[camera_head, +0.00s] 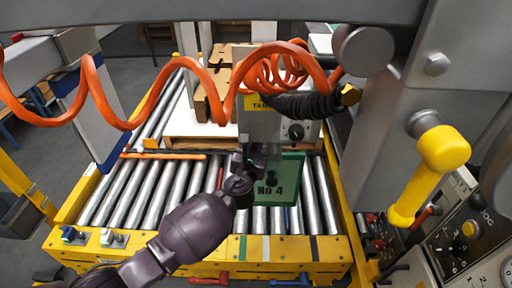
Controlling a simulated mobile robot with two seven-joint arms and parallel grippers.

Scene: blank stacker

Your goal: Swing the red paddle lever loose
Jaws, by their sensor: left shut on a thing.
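A red lever (209,279) sticks out low on the front of the yellow conveyor frame, near the bottom of the view. A blue lever (290,281) sits to its right on the same frame. My left gripper (257,160) is over the rollers, well above and beyond the red lever, not touching it. It is shut at the upper left edge of a green plate (288,208) marked NO 4; the exact contact is partly hidden by the gripper. My right gripper is not in view.
Metal rollers (125,190) fill the yellow frame. A grey box with a dial (295,131) and an orange coiled hose (205,75) hang above. A yellow handle (430,175) and a control panel (465,240) stand at the right. Wooden blocks (215,95) lie behind.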

